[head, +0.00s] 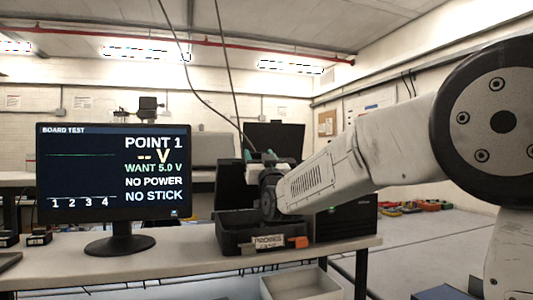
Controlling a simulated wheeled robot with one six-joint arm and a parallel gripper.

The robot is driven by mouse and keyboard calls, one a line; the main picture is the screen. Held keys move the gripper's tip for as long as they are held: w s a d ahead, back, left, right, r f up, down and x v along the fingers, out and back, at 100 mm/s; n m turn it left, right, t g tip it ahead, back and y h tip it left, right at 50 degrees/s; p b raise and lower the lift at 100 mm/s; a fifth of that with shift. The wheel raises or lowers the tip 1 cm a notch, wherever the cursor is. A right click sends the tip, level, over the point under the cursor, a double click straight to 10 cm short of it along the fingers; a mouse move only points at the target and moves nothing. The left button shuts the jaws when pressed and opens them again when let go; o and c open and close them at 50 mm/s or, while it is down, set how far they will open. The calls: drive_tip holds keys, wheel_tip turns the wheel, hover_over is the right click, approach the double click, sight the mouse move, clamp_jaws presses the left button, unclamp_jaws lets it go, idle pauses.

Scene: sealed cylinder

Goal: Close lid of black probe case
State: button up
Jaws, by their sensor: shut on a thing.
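The black probe case (236,238) sits near the front edge of the bench, right of the monitor. Its front bears a pale label with worn lettering and an orange tab (298,242). The dark lid (228,188) stands raised at the back of the case. My gripper (258,158) is at the lid's upper edge, above the case, and looks shut on it. My wrist and arm come in from the right and hide the right part of the lid and much of the case's inside. The exact contact of the fingers is too small to see.
A monitor (110,180) stands left of the case on the bench (180,262). A dark box (350,220) stands right of the case, partly behind my arm. A dark upright panel (275,137) is behind. An empty pale bin (300,284) is below the front edge.

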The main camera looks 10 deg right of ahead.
drive_tip(key=v, duration=0.3)
drive_tip(key=f+v, duration=0.1)
drive_tip(key=v, duration=0.1)
drive_tip(key=shift+f, duration=0.3)
drive_tip(key=s+f, duration=0.1)
drive_tip(key=f, duration=0.1)
drive_tip(key=s+f, duration=0.1)
drive_tip(key=f, duration=0.1)
drive_tip(key=s+f, duration=0.2)
drive_tip(key=shift+d+f, duration=0.2)
drive_tip(key=shift+f, duration=0.2)
drive_tip(key=shift+s+f, duration=0.3)
drive_tip(key=shift+f, duration=0.55)
drive_tip(key=o, duration=1.4)
drive_tip(key=shift+w+f, duration=0.1)
drive_tip(key=shift+w, duration=0.15)
drive_tip(key=shift+s+r, duration=0.1)
drive_tip(key=shift+r, duration=0.1)
